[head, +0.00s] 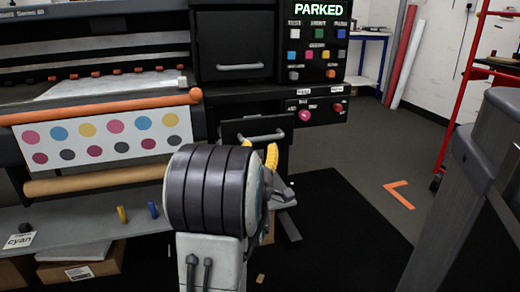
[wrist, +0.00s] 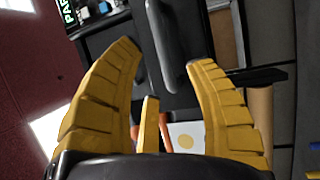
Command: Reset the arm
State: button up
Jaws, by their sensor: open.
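The fingers are in front of the printer's lower drawer. A grey drawer handle (head: 261,137) shows just above them, and a grey handle also shows between and beyond the fingertips in the wrist view (wrist: 166,45). I cannot tell the gap between fingers and drawer.
The wide printer (head: 100,90) with its dotted print fills the left. Its control panel (head: 318,50) reads PARKED. A shelf (head: 90,195) holds small yellow and blue pieces. A red rack (head: 465,90) stands at the right. The floor (head: 375,150) between is mostly clear.

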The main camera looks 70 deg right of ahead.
jog(key=shift+a, duration=0.1)
dwell(0.7)
jog(key=w+a+r+t+y+p, duration=0.2)
jog(key=w+a+r+y+p, duration=0.2)
jog(key=w+a+r+p, duration=0.35)
jog(key=w+a+r+t+y+p, duration=0.3)
jog(key=w+a+r+y+p, duration=0.15)
jog(key=w+a+p, duration=0.45)
jog(key=w+a+r+y+p, duration=0.2)
jog(key=a+r+y+p, duration=0.1)
jog(key=a+p, duration=0.25)
jog(key=w+a+r+y+p, duration=0.2)
jog(key=a+p, duration=0.2)
jog(key=a, duration=0.3)
jog(key=s+a+r+m+g+y+p, duration=0.1)
jog(key=s+a+r+g+y+p, duration=0.2)
jog(key=s+a+r+p, duration=0.3)
jog(key=s+a+r+g+y+p, duration=0.3)
jog(key=s+a+r+p, duration=0.3)
jog(key=a, duration=0.7)
jog(key=s+p, duration=0.2)
jog(key=p, duration=0.2)
jog(key=shift+m, duration=0.4)
